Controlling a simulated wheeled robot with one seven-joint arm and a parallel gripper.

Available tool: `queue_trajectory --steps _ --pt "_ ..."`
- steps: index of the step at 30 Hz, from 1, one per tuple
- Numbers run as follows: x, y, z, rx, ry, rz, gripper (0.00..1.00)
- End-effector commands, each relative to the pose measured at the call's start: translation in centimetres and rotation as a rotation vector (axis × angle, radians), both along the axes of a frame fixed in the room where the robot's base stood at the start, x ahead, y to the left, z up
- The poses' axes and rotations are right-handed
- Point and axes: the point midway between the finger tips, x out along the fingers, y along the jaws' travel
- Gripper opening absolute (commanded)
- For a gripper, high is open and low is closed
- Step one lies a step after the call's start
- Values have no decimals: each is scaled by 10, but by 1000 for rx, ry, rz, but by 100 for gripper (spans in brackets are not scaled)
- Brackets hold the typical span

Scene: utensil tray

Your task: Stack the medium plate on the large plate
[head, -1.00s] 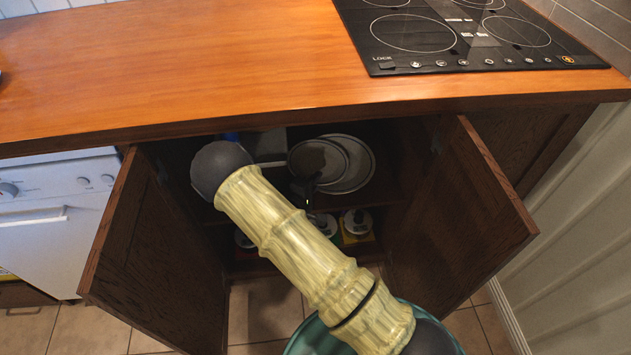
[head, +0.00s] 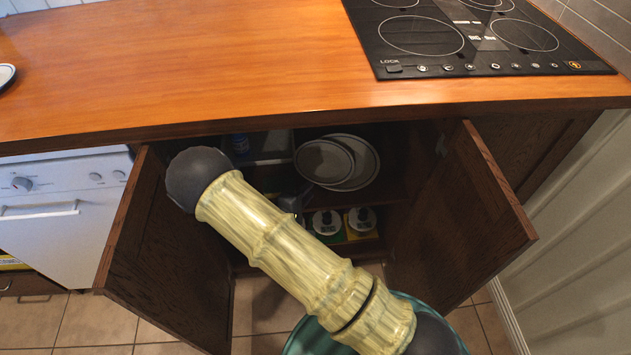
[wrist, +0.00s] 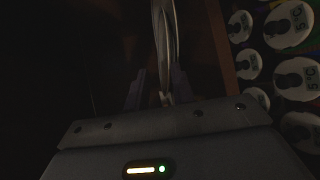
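Two round grey plates lean in the open cabinet under the counter: a smaller front plate (head: 322,163) overlaps a larger rear plate (head: 366,160). Part of another plate (head: 5,76), pale with a dark rim, shows on the counter at the left edge. I cannot tell its full size. My gripper (wrist: 160,88) is inside the cabinet, mostly hidden behind my arm in the head view. In the wrist view its fingers are apart, with a plate seen edge-on (wrist: 166,35) reaching down between them. I see no clear grip on it.
Open cabinet doors stand left (head: 160,250) and right (head: 455,215). Several round-topped containers (head: 326,222) sit low in the cabinet; they show at right in the wrist view (wrist: 290,80). A black cooktop (head: 465,38) is at the counter's right; the wooden counter (head: 200,70) is mostly clear.

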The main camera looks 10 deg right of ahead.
Motion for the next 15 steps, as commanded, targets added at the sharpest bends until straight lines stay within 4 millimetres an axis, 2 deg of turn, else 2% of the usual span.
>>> queue_trajectory --steps 6,15 --pt "-24 19 8 0 0 2 25" --pt "-28 22 8 0 -1 -1 25"
